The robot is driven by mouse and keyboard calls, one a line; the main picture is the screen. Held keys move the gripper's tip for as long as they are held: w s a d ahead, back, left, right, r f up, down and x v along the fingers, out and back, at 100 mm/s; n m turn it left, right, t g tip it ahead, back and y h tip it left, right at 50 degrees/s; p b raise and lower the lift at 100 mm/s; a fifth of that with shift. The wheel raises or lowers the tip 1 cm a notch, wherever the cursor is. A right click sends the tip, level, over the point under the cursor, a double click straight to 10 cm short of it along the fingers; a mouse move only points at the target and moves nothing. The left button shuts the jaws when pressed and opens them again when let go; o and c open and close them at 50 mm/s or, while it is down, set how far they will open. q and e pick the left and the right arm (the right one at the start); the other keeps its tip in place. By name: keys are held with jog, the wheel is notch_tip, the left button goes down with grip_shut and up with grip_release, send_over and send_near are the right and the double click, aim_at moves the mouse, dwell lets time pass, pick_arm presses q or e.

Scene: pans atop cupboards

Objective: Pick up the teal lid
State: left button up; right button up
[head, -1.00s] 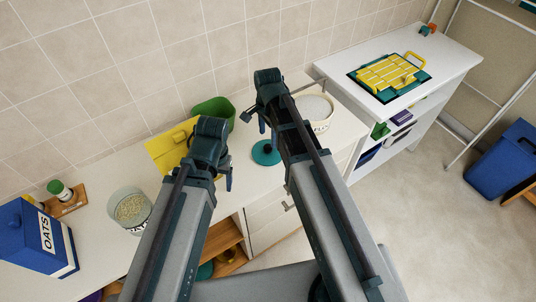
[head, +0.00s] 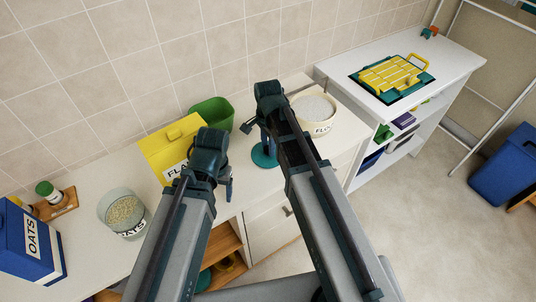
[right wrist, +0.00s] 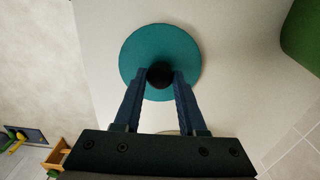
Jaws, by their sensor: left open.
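The teal lid (head: 262,157) lies on the white counter, partly hidden behind my right arm in the head view. In the right wrist view the lid (right wrist: 150,45) is a round teal disc with a black knob (right wrist: 160,75) near its middle. My right gripper (right wrist: 160,78) is over the lid, with one blue finger on each side of the knob. The fingertips are very close to the knob; whether they press on it I cannot tell. My left gripper (head: 226,182) is open and empty in front of the yellow flat-fronted box.
A second white unit (head: 455,60) stands to the right.

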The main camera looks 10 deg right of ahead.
grip_shut()
jog(key=shift+r, duration=0.1)
